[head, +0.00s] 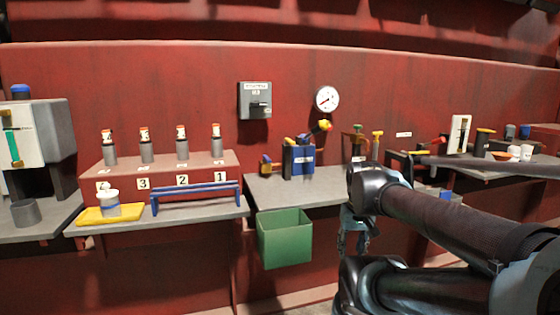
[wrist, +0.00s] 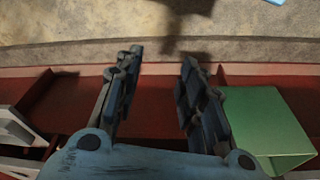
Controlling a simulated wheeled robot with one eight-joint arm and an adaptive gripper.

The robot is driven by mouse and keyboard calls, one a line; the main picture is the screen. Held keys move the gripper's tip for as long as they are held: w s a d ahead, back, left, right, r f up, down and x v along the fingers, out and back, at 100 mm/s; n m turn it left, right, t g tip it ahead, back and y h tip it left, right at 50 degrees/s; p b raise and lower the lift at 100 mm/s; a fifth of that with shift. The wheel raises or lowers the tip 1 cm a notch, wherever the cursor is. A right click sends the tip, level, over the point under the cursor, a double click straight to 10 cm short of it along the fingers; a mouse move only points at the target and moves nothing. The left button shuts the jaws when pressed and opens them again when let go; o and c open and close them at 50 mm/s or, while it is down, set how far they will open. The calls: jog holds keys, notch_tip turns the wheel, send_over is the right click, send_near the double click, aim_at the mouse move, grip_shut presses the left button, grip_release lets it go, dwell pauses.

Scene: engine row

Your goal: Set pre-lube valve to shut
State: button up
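No label that I can read names the pre-lube valve, so I cannot tell which fitting it is. Candidates are a yellow-topped handle (head: 377,136) behind my arm and a red lever with a yellow end (head: 437,141) to its right, partly hidden by my arm. My gripper (head: 355,243) hangs pointing down in front of the bench, right of the green bin (head: 285,238). In the wrist view my gripper (wrist: 160,62) has its two fingers apart with nothing between them, above the floor. The green bin (wrist: 265,125) is to the right there.
A grey switch box (head: 255,100) and a round gauge (head: 327,99) are on the red wall. A blue box with handles (head: 299,160) stands on the middle bench. Left are numbered injectors, a blue rack (head: 195,197) and a yellow tray (head: 88,217). Cups (head: 520,152) stand far right.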

jog(key=w+a+r, duration=0.3)
jog(key=w+r, duration=0.8)
notch_tip(320, 180, up, 20)
jog(key=n+t+y, duration=0.1)
jog(key=n+t, duration=0.1)
jog(key=n, duration=0.1)
send_over(268, 159)
jog(key=s+d, duration=0.2)
jog(key=s, duration=0.4)
jog(key=x, duration=1.6)
jog(key=shift+a+f, duration=0.15)
jog(key=shift+f, duration=0.1)
jog(key=shift+c, duration=0.3)
grip_shut()
